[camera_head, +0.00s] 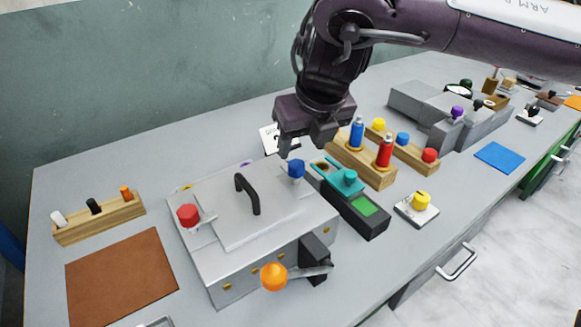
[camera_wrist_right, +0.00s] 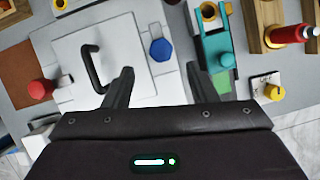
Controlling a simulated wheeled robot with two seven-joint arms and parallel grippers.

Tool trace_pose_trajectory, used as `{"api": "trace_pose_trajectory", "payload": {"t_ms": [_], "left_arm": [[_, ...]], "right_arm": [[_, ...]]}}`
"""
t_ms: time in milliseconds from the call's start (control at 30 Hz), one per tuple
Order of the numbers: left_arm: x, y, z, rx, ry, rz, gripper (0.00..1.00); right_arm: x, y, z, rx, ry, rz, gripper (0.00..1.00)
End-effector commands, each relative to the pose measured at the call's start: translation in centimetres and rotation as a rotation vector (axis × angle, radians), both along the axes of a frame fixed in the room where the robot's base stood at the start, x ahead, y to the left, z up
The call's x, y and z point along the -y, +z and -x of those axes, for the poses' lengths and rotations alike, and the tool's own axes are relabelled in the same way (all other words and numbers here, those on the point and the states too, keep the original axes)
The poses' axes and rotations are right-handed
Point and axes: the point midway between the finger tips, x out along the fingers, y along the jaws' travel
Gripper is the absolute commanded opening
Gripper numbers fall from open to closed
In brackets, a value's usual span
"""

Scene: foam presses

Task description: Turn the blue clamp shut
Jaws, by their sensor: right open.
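The blue clamp (camera_head: 296,169) is a faceted blue knob on the right edge of the grey press lid. It also shows in the right wrist view (camera_wrist_right: 161,50), just beyond the fingertips and between their lines. My right gripper (camera_head: 302,148) is directly above and behind the blue clamp in the head view, apart from it. In the right wrist view its two fingers (camera_wrist_right: 160,72) are spread with nothing between them. The press (camera_head: 263,219) has a black handle on its lid and a red clamp (camera_head: 188,215) on its left edge. My left gripper is not in view.
A teal device (camera_head: 347,182) with a green pad stands close right of the press. An orange-knobbed lever (camera_head: 274,277) sticks out in front. Wooden racks with blue and red bottles (camera_head: 384,151) stand further right. A brown mat (camera_head: 122,277) lies left.

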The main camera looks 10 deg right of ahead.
Motion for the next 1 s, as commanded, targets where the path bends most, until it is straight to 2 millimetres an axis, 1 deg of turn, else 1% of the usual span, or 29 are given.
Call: {"api": "trace_pose_trajectory", "payload": {"t_ms": [300, 433, 600, 833, 1000], "left_arm": [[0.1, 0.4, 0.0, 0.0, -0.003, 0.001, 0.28], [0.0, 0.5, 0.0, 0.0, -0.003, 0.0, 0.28], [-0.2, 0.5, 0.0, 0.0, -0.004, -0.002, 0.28], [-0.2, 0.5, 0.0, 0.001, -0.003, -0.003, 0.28], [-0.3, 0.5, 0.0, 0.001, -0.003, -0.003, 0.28]], "right_arm": [[-0.3, -4.4, -1.7, -0.004, -0.001, 0.003, 0.52], [-0.4, -5.8, -2.3, -0.002, 0.0, 0.001, 0.52], [-0.5, -6.6, -2.7, 0.0, 0.0, 0.001, 0.52], [-0.5, -6.7, -2.7, 0.001, 0.0, 0.001, 0.52], [-0.5, -6.7, -2.7, 0.0, 0.0, 0.001, 0.3]]}}
